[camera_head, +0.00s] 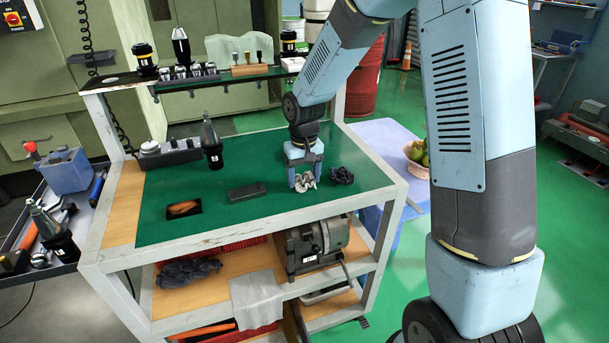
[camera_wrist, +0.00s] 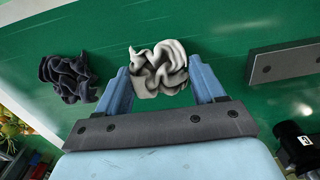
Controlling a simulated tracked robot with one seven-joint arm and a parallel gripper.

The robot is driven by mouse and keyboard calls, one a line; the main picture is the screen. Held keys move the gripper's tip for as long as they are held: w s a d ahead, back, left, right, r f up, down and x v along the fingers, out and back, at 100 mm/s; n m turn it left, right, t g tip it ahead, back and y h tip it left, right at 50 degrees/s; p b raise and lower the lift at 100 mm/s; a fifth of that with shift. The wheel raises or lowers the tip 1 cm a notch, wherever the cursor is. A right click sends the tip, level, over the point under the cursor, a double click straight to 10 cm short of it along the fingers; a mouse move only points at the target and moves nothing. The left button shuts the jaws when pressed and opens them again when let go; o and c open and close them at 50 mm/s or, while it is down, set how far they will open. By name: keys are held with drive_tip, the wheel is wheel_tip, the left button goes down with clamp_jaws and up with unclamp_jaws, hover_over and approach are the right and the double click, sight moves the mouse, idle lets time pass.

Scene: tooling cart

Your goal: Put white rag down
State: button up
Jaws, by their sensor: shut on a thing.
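The white rag (camera_wrist: 158,70) is a crumpled pale cloth between the two blue fingers of my gripper (camera_wrist: 160,82) in the wrist view. In the head view the white rag (camera_head: 304,182) is at the lower end of my gripper (camera_head: 305,173), over the right part of the cart's green top (camera_head: 245,220). My gripper points down and is shut on the rag. The rag looks at or very near the green surface; I cannot tell whether it touches.
A dark crumpled rag (camera_head: 342,175) lies just right of the white rag. A black tool holder (camera_head: 212,146) stands farther back. The green top's front right is clear.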

drive_tip(key=shift+f, duration=0.2)
drive_tip(key=o, duration=1.2)
wheel_tip(320, 180, up, 13)
drive_tip(key=s+d+r+t, duration=0.2)
drive_tip(key=s+d+r, duration=0.3)
drive_tip(key=d+r, duration=0.15)
drive_tip(key=s+d+r+m+t, duration=0.1)
drive_tip(key=s+d+r, duration=0.1)
drive_tip(key=s+d, duration=0.2)
drive_tip(key=s+d+r+m+t, duration=0.1)
drive_tip(key=s+d, duration=0.3)
drive_tip(key=s, duration=0.5)
drive_tip(key=s+d+r+m+t, duration=0.1)
drive_tip(key=s+d+r, duration=0.2)
drive_tip(key=s, duration=0.4)
drive_tip(key=shift+s+d+r+t, duration=0.2)
drive_tip(key=shift+s+d+t, duration=0.15)
drive_tip(key=shift+d, duration=0.3)
